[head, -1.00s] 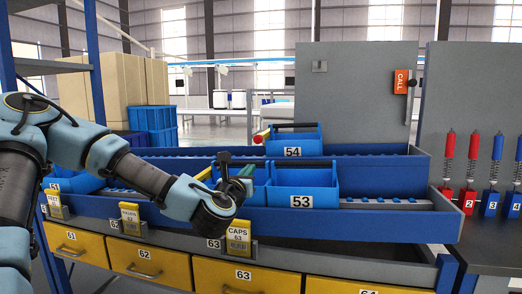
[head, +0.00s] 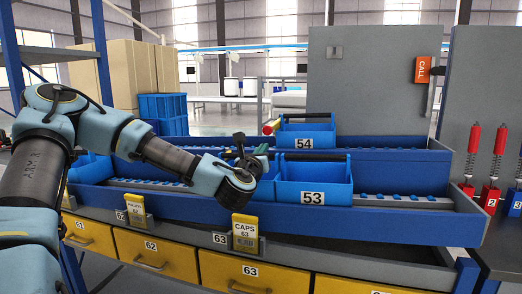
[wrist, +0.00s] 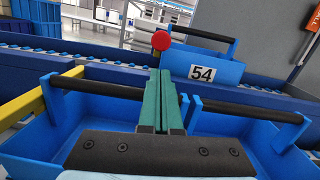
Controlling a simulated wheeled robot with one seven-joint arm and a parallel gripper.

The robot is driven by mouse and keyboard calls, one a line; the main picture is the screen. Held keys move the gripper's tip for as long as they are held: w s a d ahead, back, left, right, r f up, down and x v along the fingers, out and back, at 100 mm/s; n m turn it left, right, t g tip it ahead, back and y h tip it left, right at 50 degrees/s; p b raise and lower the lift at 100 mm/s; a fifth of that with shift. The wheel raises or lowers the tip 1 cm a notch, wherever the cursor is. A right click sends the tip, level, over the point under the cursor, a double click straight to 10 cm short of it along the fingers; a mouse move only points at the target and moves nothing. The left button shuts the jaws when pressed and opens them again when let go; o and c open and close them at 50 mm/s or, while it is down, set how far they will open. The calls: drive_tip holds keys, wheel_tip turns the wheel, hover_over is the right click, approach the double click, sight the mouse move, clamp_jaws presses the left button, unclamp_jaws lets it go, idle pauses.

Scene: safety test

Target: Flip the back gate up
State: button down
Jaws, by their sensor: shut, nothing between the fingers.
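My gripper (head: 262,151) is at the left side of the blue bin 53 (head: 290,184) in the head view. In the wrist view its green fingers (wrist: 161,78) are together and empty, appearing across the black handle (wrist: 250,109) of the front bin. I cannot tell whether they touch it. A red round knob (wrist: 161,40) shows just beyond the fingertips, left of bin 54 (wrist: 190,58). In the head view the red end (head: 267,129) has a bit of yellow beside it, possibly the back gate; most of it is hidden. A yellow bar (wrist: 24,109) runs along the front bin's left side.
Bin 54 (head: 320,128) stands on the back blue rail (head: 400,170). Yellow drawers (head: 215,270) lie below the front rail. A grey panel with an orange CALL tag (head: 422,70) stands behind. Red and blue spring-topped parts (head: 466,188) are at right.

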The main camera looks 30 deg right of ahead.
drive_tip(key=p+x, duration=0.1)
drive_tip(key=x, duration=0.4)
drive_tip(key=shift+w+d, duration=0.2)
drive_tip(key=shift+w, duration=0.15)
